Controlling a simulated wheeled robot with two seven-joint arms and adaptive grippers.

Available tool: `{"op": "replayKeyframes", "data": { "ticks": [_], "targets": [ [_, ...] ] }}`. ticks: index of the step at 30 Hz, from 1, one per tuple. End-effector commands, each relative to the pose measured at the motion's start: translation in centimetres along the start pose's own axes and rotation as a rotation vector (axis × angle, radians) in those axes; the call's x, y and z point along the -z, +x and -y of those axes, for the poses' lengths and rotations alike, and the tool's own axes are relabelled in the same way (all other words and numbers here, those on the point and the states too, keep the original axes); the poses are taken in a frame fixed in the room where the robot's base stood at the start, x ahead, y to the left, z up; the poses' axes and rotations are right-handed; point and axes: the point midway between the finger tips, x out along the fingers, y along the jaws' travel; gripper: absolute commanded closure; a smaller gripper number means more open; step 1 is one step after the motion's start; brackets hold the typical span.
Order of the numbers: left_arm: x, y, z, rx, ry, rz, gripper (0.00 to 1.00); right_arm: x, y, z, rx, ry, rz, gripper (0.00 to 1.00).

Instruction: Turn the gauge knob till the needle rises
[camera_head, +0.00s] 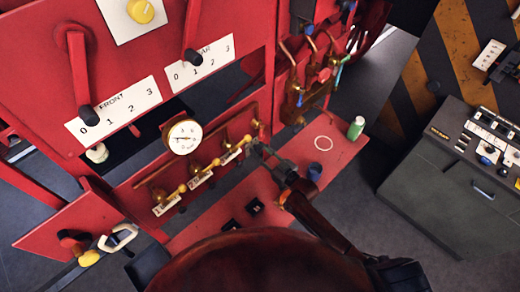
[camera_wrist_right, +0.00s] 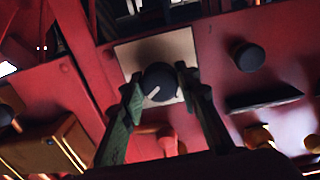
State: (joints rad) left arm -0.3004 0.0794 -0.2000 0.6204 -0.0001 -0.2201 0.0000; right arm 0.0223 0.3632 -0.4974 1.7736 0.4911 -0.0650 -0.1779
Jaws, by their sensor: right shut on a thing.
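The round white gauge (camera_head: 184,137) with a brass rim is on the red panel in the head view. Its thin needle appears to point left. My right gripper (camera_head: 260,150) is at the red panel, right of the gauge and the row of brass valves. In the right wrist view, a black round knob (camera_wrist_right: 158,84) with a white pointer line sits on a beige plate (camera_wrist_right: 126,58). The green-tinted fingers of my right gripper (camera_wrist_right: 161,77) are shut on its two sides. The pointer line slants. The knob is hard to make out in the head view. My left gripper is not in view.
A red shelf (camera_head: 232,230) below carries black blocks, a blue cap (camera_head: 314,171), a pale ring (camera_head: 323,143) and a green bottle (camera_head: 355,128). Copper pipes (camera_head: 308,85) stand behind my gripper. A grey cabinet (camera_head: 440,190) is at the right.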

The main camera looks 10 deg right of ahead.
Motion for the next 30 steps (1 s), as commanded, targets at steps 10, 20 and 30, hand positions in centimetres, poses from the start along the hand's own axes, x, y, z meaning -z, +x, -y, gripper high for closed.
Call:
{"op": "replayKeyframes", "data": {
  "ticks": [10,20,30],
  "targets": [
    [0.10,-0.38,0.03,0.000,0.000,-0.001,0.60,-0.01,0.01,0.00,0.002,0.081,0.003,0.95],
    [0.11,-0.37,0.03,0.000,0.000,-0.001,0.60,-0.02,0.01,0.01,0.002,0.085,0.003,0.95],
    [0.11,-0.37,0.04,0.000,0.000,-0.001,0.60,0.00,0.00,0.00,0.002,0.084,0.003,0.53]
  ]
}}
